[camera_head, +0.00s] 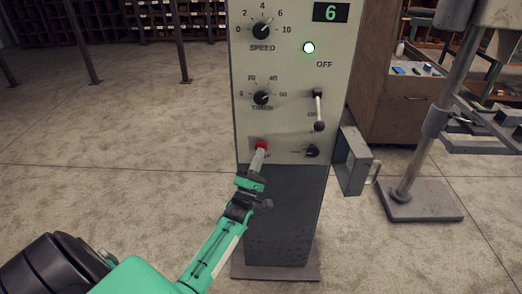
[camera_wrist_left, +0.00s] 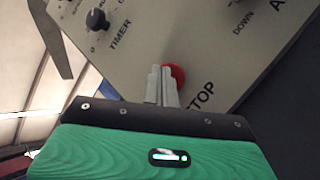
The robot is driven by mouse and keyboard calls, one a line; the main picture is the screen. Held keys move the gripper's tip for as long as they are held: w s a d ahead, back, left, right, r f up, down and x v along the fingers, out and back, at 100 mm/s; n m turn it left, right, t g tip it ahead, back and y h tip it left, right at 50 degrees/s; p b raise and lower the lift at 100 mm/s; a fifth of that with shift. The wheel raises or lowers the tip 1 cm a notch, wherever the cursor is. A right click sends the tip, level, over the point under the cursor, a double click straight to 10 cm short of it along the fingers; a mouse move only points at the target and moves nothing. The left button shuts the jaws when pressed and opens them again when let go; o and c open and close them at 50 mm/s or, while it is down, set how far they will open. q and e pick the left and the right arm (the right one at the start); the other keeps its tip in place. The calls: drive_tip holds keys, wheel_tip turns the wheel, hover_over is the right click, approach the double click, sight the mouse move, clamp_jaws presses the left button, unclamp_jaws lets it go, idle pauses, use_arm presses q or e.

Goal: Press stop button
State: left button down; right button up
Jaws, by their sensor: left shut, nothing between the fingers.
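The red stop button (camera_head: 261,145) is low on the left of the control panel (camera_head: 285,120). It also shows in the left wrist view (camera_wrist_left: 177,73), beside the "STOP" lettering, partly hidden by my fingers. My left gripper (camera_head: 260,153) is shut and empty, with its fingertips at the button. In the left wrist view the closed fingers (camera_wrist_left: 162,80) overlap the button's left part. I cannot tell whether they touch it or whether it is pressed in. My right gripper is not in view.
The panel has a speed knob (camera_head: 261,30), a timer knob (camera_head: 261,97), a lever (camera_head: 319,110), a small lower knob (camera_head: 312,151), a lit green lamp (camera_head: 308,48) and a display (camera_head: 331,12) reading 6. A metal stand (camera_head: 424,205) is at right. The floor at left is clear.

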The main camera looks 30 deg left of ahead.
use_arm(q)
drive_tip(key=shift+w+a, duration=0.1)
drive_tip(key=shift+w, duration=0.1)
drive_tip(key=shift+s, duration=0.1)
idle(0.4)
drive_tip(key=shift+s+d, duration=0.55)
drive_tip(key=shift+s, duration=0.25)
drive_tip(key=shift+p, duration=0.3)
drive_tip(key=s+d, duration=0.1)
drive_tip(key=s+p, duration=0.1)
drive_tip(key=s, duration=0.1)
drive_tip(key=s+d, duration=0.1)
drive_tip(key=shift+s+d+p, duration=0.15)
drive_tip(key=shift+d+p, duration=0.15)
drive_tip(key=shift+f, duration=0.15)
